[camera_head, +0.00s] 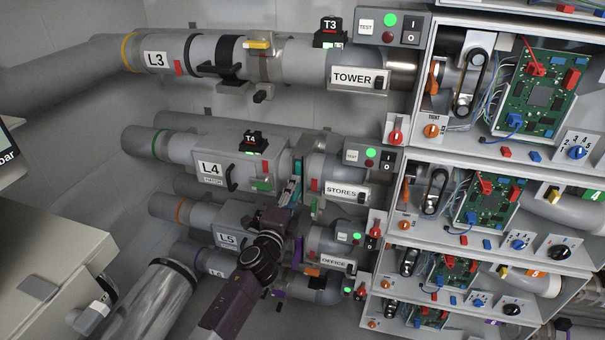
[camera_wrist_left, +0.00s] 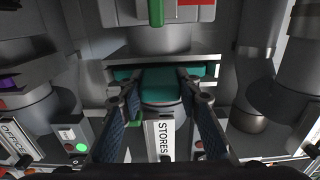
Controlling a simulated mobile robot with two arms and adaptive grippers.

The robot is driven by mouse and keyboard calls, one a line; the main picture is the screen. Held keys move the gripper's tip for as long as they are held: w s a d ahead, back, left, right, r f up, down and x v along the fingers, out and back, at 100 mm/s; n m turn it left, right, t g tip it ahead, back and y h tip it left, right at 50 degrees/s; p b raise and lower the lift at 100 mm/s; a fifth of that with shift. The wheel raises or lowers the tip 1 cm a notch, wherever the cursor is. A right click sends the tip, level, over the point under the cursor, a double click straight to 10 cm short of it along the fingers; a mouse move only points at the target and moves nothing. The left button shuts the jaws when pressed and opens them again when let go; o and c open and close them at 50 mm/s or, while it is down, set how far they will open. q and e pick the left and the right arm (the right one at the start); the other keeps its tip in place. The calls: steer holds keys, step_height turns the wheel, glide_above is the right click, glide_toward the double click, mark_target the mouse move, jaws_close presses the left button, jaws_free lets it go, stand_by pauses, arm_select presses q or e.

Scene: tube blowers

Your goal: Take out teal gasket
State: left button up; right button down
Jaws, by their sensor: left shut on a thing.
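The teal gasket (camera_head: 297,168) sits in the joint of the L4 tube line, between the L4 tube section (camera_head: 225,162) and the STORES section (camera_head: 322,168). In the left wrist view the teal gasket (camera_wrist_left: 161,84) shows as a flat teal piece in a slot above the STORES label. My left gripper (camera_head: 294,192) comes up from below to this joint. In the wrist view its two fingertips (camera_wrist_left: 160,92) lie on either side of the gasket's teal tab, shut on it. The gasket's inner part is hidden in the joint. My right gripper is not in view.
Open electronics cabinets (camera_head: 460,145) with boards and wires stand at the right. A pale cabinet (camera_head: 50,240) stands at the lower left.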

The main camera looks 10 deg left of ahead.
arm_select(q)
steer(key=shift+s, duration=0.25)
steer(key=shift+s+a+p, duration=0.1)
steer(key=shift+s+p, duration=0.25)
steer(key=shift+s, duration=0.9)
steer(key=s+p, duration=0.1)
steer(key=s, duration=0.7)
stand_by(0.5)
steer(key=shift+a, duration=0.1)
